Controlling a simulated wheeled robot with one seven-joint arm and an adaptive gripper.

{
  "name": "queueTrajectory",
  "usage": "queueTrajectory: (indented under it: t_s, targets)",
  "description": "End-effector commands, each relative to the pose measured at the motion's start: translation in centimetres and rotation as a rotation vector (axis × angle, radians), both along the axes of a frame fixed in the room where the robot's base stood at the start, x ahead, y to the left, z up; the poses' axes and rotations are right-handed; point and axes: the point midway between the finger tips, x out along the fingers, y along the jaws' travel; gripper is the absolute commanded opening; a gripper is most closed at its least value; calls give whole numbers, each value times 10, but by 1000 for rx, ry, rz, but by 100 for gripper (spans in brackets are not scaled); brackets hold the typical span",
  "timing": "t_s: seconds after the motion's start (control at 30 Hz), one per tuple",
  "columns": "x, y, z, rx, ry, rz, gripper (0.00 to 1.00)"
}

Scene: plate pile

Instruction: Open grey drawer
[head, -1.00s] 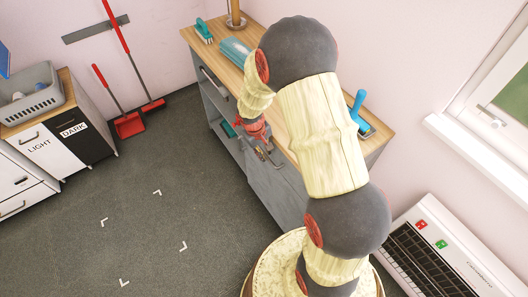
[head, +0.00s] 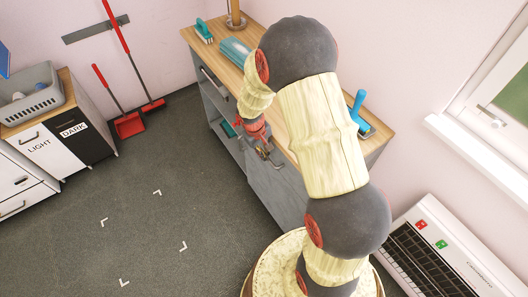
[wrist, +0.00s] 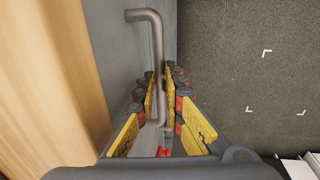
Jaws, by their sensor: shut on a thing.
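The grey cabinet front (head: 272,185) stands under a wooden top, and its grey panel (wrist: 120,35) runs along the left of the wrist view. A metal bar handle (wrist: 156,35) stands out from this panel. My gripper (wrist: 160,85) has its fingers on both sides of the handle and is shut on it. In the head view my gripper (head: 265,155) is at the cabinet's front face, below the top edge. My arm hides part of the cabinet and top. No gap around the drawer front is clear to see.
Another handle (head: 213,80) is on the cabinet's left part, above an open shelf (head: 228,130). The dark floor (head: 130,210) before the cabinet is clear.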

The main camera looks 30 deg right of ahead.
Motion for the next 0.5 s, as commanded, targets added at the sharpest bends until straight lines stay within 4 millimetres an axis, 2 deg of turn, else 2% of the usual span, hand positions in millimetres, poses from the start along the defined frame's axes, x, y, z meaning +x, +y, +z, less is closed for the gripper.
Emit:
queueTrajectory:
  t_s: [0.27, 0.5]
  targets:
    - [0, 17, 0, 0, -2, 2, 0]
    - [-1, 56, 0, 1, -2, 5, 0]
